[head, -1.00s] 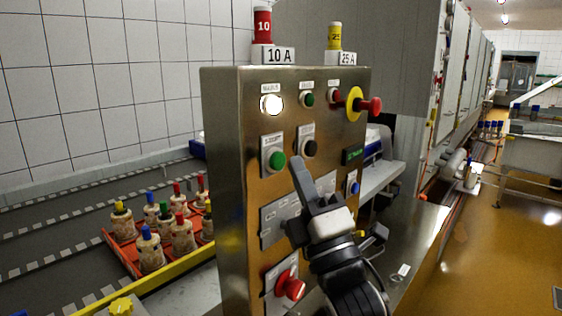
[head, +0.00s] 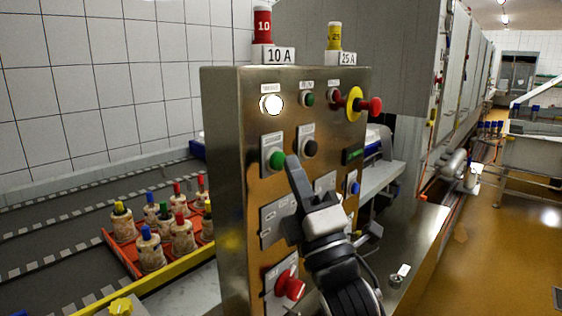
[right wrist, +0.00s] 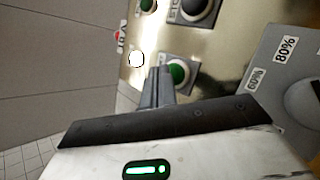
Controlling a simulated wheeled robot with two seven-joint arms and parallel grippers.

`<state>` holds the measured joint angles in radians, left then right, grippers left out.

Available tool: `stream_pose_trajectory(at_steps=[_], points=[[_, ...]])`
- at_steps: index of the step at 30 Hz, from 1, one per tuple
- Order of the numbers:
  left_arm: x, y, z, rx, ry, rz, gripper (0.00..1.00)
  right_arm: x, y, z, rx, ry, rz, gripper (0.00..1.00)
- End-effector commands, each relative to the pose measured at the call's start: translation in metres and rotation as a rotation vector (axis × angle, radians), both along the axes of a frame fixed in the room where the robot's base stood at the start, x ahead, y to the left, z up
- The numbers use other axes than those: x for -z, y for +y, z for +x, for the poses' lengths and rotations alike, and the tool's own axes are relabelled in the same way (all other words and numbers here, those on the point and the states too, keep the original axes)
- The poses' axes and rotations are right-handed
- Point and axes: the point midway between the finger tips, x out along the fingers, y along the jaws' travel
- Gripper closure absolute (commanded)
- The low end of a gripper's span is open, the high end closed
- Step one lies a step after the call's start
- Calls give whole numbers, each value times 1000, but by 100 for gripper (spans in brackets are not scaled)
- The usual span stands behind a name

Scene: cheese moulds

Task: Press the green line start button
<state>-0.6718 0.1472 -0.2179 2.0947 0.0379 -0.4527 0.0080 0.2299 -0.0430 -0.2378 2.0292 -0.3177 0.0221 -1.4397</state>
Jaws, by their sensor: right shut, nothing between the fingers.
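The green start button (head: 277,159) sits in a square plate at the left of the steel control panel, below a lit white lamp (head: 271,104). My right gripper (head: 293,162) is shut and empty, with its fingertips just right of the button in the head view. In the right wrist view the closed fingertips (right wrist: 161,76) lie beside the green button (right wrist: 178,73) and overlap its left edge. I cannot tell whether they touch it. My left gripper is not in view.
A black button (head: 310,148) is right of the green one. A red-and-yellow emergency stop (head: 374,106) juts out upper right. A red rotary switch (head: 290,287) is low on the panel. A red tray (head: 119,254) of moulds is on the conveyor at left.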

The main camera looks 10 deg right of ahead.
Motion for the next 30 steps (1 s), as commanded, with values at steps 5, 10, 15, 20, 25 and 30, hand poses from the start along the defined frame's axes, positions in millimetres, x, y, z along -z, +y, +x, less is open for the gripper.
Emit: stream_pose_trajectory(at_steps=[5, 10, 15, 20, 25, 30], points=[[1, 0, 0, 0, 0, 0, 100, 0, 1, 1, 0, 0, 0, 100], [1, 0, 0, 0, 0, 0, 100, 0, 2, 3, 0, 1, 0, 100], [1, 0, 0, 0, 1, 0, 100, 0, 4, 5, 0, 0, 0, 100], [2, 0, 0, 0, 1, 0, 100, 0, 5, 6, 0, -1, 0, 100], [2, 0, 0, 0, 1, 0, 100, 0, 6, 8, 0, -1, -1, 100], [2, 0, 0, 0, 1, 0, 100, 0, 6, 8, 0, -1, -1, 100]])
